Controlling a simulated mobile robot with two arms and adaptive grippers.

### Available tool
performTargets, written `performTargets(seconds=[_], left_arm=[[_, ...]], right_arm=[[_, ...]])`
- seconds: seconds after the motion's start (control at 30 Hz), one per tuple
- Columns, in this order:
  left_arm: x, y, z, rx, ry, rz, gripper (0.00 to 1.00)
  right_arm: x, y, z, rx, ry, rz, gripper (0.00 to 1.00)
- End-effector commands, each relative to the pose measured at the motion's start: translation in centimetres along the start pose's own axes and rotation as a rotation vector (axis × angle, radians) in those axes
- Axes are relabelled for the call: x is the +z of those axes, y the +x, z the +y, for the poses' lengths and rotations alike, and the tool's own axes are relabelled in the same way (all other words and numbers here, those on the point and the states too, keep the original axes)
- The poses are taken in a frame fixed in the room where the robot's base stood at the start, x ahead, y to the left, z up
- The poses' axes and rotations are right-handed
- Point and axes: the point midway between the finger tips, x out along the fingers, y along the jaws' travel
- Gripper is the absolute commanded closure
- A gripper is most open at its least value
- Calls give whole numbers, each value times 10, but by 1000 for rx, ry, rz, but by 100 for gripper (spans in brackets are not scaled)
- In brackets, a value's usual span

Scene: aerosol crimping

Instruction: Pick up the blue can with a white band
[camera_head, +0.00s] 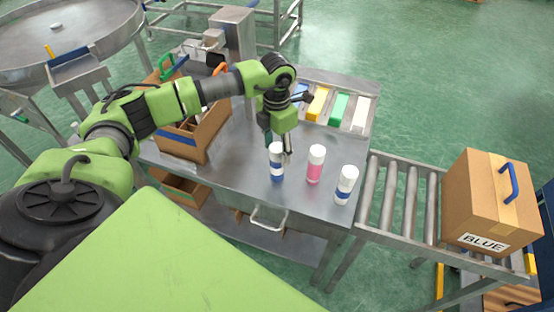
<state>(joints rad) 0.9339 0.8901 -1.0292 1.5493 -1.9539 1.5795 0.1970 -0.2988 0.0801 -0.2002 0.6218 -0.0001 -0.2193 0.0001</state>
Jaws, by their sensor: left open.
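The blue can with a white band (277,173) stands upright on the metal table, with a white top. My left gripper (279,149) points down at the can's top from behind. It is open, with one finger on each side near the can's upper part. I cannot tell whether the fingers touch the can. My right gripper is not in view.
A pink can (314,172) with a white top and a white can with a blue band (345,186) stand close by on the right. Colored bins (339,107) line the table's back right. A cardboard box (204,140) stands left; a roller conveyor (401,204) adjoins right, carrying a box labelled BLUE (470,205).

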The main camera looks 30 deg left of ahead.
Motion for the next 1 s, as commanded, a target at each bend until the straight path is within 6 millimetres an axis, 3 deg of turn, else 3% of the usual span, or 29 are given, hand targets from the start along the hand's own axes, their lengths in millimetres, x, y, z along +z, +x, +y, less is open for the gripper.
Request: performTargets(seconds=[0.07, 0.1, 0.27, 0.3, 0.67, 0.9, 1.0], left_arm=[[0, 0, 0, 0, 0, 0, 50], [0, 0, 0, 0, 1, 0, 55], [0, 0, 0, 0, 1, 0, 97], [0, 0, 0, 0, 1, 0, 100], [1, -5, 0, 1, 1, -3, 100], [2, -33, 1, 3, 2, -5, 100], [-10, -47, -9, 3, 5, -4, 100]], right_arm=[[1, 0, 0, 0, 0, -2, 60], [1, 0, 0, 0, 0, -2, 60], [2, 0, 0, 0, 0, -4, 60], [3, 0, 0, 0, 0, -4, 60], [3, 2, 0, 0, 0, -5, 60], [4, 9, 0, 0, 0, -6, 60], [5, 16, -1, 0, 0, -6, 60]])
